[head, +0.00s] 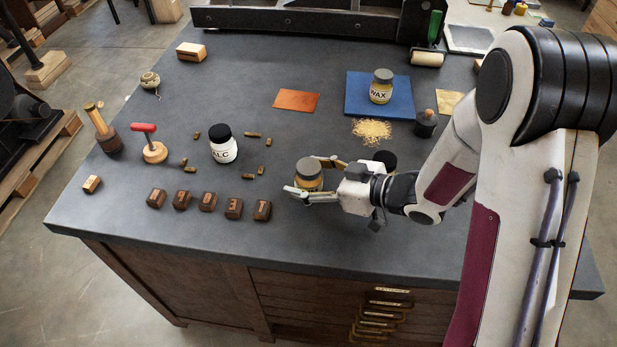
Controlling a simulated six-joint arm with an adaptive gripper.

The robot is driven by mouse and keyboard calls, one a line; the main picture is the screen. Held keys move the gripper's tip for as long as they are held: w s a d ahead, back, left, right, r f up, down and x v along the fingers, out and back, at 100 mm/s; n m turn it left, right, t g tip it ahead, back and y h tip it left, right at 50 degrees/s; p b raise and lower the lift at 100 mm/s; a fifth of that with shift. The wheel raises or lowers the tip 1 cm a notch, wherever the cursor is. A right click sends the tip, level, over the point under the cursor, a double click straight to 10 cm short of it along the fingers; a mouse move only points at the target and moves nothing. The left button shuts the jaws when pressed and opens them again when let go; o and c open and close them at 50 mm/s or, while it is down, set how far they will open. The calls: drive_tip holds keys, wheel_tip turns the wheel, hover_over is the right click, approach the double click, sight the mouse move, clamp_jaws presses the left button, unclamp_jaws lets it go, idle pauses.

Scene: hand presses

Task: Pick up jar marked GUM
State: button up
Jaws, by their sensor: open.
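A jar with a grey lid (308,166) stands on the dark worktop near its front middle; its label is not readable from here, so I cannot confirm that it says GUM. My gripper (301,175) comes in from the right, low and level, with its fingers open on the far and near sides of this jar. I cannot tell whether either finger touches it. A jar marked WAX (380,90) stands on a blue mat (405,104) at the back. A white jar whose label reads ALC (224,146) stands to the left.
Small brown pieces (253,135) lie around the ALC jar. Dark lettered blocks (234,208) line the front left. A black-topped object (385,158) is partly hidden behind my gripper. Tan granules (371,130) lie before the blue mat. The front edge right of the blocks is clear.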

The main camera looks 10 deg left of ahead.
idle(0.5)
drive_tip(key=c, duration=1.4)
drive_tip(key=shift+r, duration=0.2)
drive_tip(key=shift+r, duration=4.85)
